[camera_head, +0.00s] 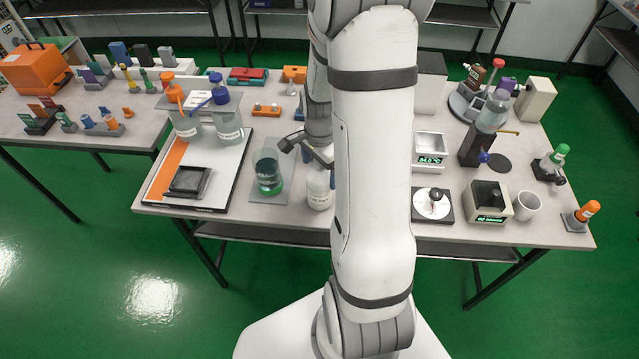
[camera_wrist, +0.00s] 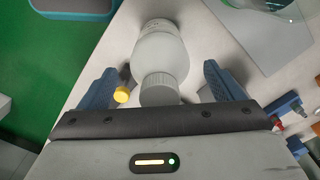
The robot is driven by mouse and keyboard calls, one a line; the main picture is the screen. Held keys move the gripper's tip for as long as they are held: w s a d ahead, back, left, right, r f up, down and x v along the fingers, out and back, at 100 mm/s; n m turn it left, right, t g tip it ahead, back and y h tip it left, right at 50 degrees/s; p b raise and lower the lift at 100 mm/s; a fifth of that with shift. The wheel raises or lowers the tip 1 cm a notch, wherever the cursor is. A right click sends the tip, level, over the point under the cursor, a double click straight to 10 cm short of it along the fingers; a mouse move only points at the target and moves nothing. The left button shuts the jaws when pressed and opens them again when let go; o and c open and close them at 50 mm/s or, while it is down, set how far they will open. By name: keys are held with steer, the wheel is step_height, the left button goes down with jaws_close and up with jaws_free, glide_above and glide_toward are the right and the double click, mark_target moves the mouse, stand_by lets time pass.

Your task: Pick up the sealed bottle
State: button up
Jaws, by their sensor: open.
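A white bottle with a ribbed whitish cap, apparently the sealed bottle (camera_head: 318,192), stands near the front edge of the table, partly behind my arm in the head view. In the wrist view the bottle (camera_wrist: 160,47) has its cap towards me, between my two blue fingers. My gripper (camera_wrist: 163,75) is open, with a visible gap on each side of the cap.
A flask of green liquid (camera_head: 268,172) stands on a grey mat left of the bottle. A scale (camera_head: 429,150) and a stirrer (camera_head: 432,204) are to the right. A yellow-tipped item (camera_wrist: 122,94) shows beside the left finger.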

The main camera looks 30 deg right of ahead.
steer(key=shift+f, duration=0.35)
steer(key=shift+c, duration=0.2)
steer(key=shift+r, duration=0.1)
steer(key=c, duration=1.8)
steer(key=shift+o, duration=0.2)
